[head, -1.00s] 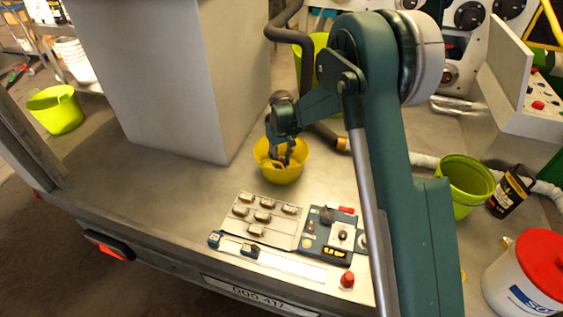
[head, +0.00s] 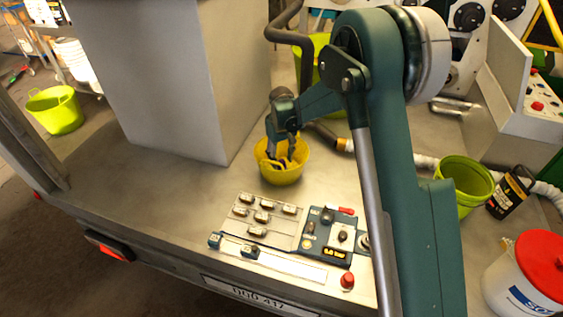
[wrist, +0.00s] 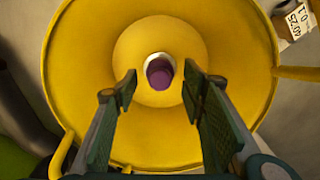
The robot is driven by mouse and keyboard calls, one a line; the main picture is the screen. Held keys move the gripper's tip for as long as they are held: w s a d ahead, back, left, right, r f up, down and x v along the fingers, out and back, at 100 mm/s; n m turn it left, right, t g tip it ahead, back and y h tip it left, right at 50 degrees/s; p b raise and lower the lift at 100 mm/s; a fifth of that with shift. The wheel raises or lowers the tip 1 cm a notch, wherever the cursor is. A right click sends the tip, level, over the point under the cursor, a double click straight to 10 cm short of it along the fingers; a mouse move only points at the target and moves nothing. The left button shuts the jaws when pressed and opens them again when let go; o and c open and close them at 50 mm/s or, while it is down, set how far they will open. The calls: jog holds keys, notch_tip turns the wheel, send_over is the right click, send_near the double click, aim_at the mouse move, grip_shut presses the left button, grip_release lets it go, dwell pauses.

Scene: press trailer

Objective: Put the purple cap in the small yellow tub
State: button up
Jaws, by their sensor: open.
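The small yellow tub (head: 283,174) stands on the trailer bed, and it fills most of the wrist view (wrist: 215,40). The purple cap (wrist: 160,73) lies inside the tub, near the middle of its floor, with a pale rim showing beside it. My gripper (wrist: 158,92) is open above the tub, its two fingers apart on either side of the cap and not touching it. In the head view my gripper (head: 279,155) reaches down into the tub's mouth, and the cap is not clear there.
A control panel with switches (head: 330,236) and a board of small labelled blocks (head: 262,216) lie in front of the tub. A tall grey box (head: 175,80) stands to its left. A green bucket (head: 466,184) and a white bucket with red lid (head: 528,276) are at right.

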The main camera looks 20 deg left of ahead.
aim_at(282, 161)
notch_tip(282, 161, up, 10)
jog(key=p, duration=0.1)
jog(key=shift+r+p, duration=0.15)
jog(key=shift+p, duration=0.25)
dwell(0.5)
jog(key=shift+d, duration=0.1)
jog(key=s+d+r+m+t, duration=0.1)
jog(key=s+d+r, duration=0.3)
jog(key=d+r, duration=0.45)
jog(key=s+d+r+m+t+y, duration=0.15)
jog(key=s+d+r, duration=0.35)
jog(key=d, duration=0.6)
jog(key=s+d+r+m+t+h, duration=0.1)
jog(key=s+d+r+m, duration=0.15)
jog(key=d+r, duration=0.65)
jog(key=s+d+m+t, duration=0.2)
jog(key=s+d, duration=0.8)
jog(key=s, duration=0.3)
jog(key=s+d+f+m+t, duration=0.1)
jog(key=s+d+m, duration=0.1)
jog(key=s+d, duration=0.8)
jog(key=shift+s+d+f+t, duration=0.15)
jog(key=shift+s+f+t, duration=0.15)
jog(key=shift+s, duration=1.05)
